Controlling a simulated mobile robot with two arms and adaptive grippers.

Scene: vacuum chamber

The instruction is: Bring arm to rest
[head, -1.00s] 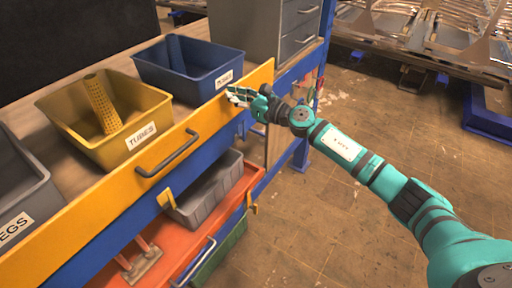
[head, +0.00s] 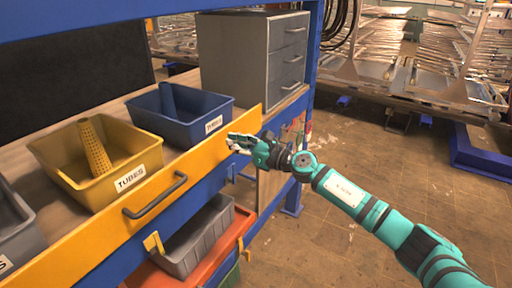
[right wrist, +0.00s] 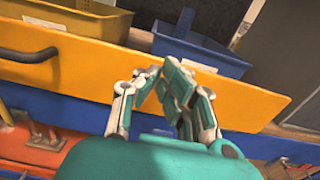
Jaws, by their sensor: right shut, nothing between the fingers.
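My right arm reaches in from the lower right in the head view, teal with dark joints. Its right gripper (head: 240,143) is shut and empty, in front of the right end of the yellow drawer front (head: 190,177). In the right wrist view the gripper's fingertips (right wrist: 158,72) come together before the same yellow front (right wrist: 240,100); I cannot tell whether they touch it. My left arm and gripper are not in view.
On the workbench stand a yellow bin (head: 62,172) and a blue bin (head: 190,131), each with a tube inside. A grey drawer cabinet (head: 235,55) stands behind. A grey bin (head: 200,238) sits below. Open floor (head: 330,240) lies to the right.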

